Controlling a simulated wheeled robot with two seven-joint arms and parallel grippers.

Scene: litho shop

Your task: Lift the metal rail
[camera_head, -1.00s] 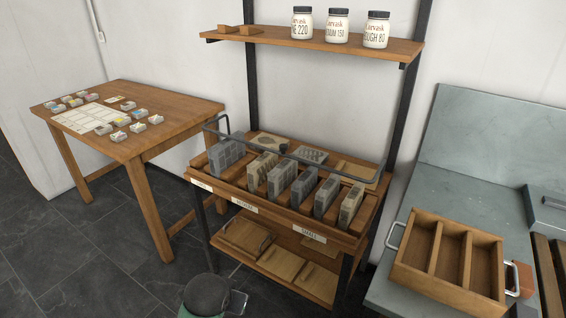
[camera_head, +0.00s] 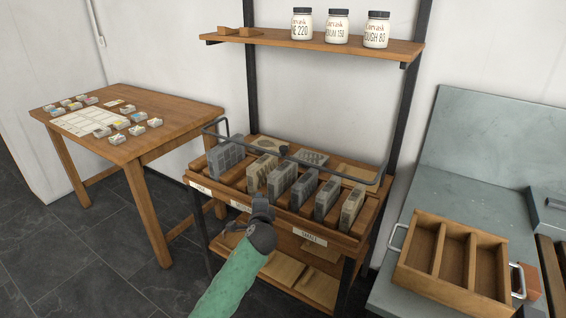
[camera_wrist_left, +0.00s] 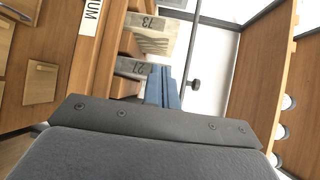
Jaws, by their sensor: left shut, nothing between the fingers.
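The metal rail (camera_head: 330,170) is a thin grey bar with bent ends, running along the rack above a row of upright stone blocks (camera_head: 282,180). A dark round knob (camera_head: 284,150) sits on it near its middle. The rail also shows in the left wrist view (camera_wrist_left: 190,50), with its knob (camera_wrist_left: 195,85). My left gripper (camera_head: 262,200) is shut and empty, in front of the rack and below the rail, apart from it. In the wrist view its dark body covers the lower part. My right gripper is out of view.
A shelf (camera_head: 300,40) with three labelled jars is above the rack. A wooden table (camera_head: 185,112) with small blocks and a sheet stands left. A partitioned wooden tray (camera_head: 430,278) rests on the grey counter (camera_head: 415,195) at right. Open wall space lies between rack and shelf.

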